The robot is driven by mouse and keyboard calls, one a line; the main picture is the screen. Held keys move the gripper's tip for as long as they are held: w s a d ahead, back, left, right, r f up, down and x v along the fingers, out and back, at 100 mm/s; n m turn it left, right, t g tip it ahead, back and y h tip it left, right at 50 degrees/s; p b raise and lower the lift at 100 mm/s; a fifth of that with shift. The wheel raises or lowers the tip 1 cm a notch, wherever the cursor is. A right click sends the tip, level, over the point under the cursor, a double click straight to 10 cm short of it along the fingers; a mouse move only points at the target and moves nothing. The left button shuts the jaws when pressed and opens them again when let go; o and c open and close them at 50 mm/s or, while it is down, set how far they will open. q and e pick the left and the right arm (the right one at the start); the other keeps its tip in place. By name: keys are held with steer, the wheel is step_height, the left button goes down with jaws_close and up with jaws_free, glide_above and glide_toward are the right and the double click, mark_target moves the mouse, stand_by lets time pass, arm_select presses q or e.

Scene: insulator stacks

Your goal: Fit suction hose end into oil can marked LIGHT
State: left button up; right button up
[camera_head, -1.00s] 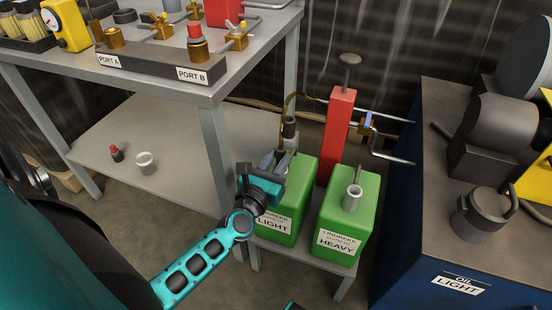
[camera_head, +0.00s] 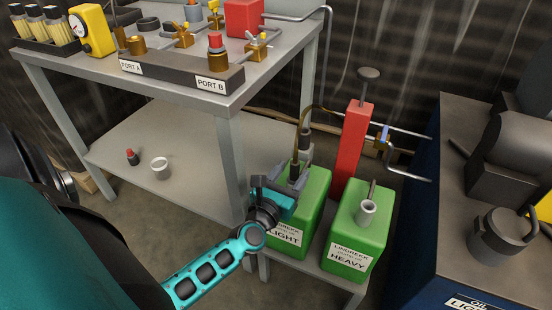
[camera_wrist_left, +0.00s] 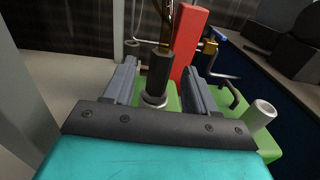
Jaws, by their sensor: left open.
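The green oil can marked LIGHT (camera_head: 312,212) stands on a low stand. The dark suction hose end (camera_wrist_left: 160,72) is upright at the can's top, with its lower end at the pale neck ring (camera_wrist_left: 154,99). How deep it sits I cannot tell. The thin hose (camera_head: 301,118) loops up from there toward the red pump. My left gripper (camera_wrist_left: 160,88) is open over the can, a finger on each side of the hose end, with gaps visible. In the head view, the left gripper (camera_head: 287,187) partly covers the can. My right gripper is not in view.
A green can marked HEAVY (camera_head: 354,230) with an open pale neck stands to the right. The red pump column (camera_head: 351,150) rises behind both cans. The grey bench (camera_head: 238,97) is at left, and a blue cabinet (camera_head: 425,215) is at right.

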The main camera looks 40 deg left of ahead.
arm_select(q)
steer(key=shift+s+d, duration=0.15)
steer(key=shift+s, duration=0.5)
steer(key=s+d, duration=0.2)
steer(key=s, duration=0.9)
steer(key=shift+s+r+p, duration=0.15)
steer(key=shift+s+p, duration=0.1)
steer(key=shift+p, duration=0.15)
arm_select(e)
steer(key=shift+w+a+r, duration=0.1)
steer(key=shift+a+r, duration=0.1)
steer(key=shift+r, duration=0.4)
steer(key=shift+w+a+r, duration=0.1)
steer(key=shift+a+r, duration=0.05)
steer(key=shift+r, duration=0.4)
arm_select(q)
steer(key=shift+d, duration=0.1)
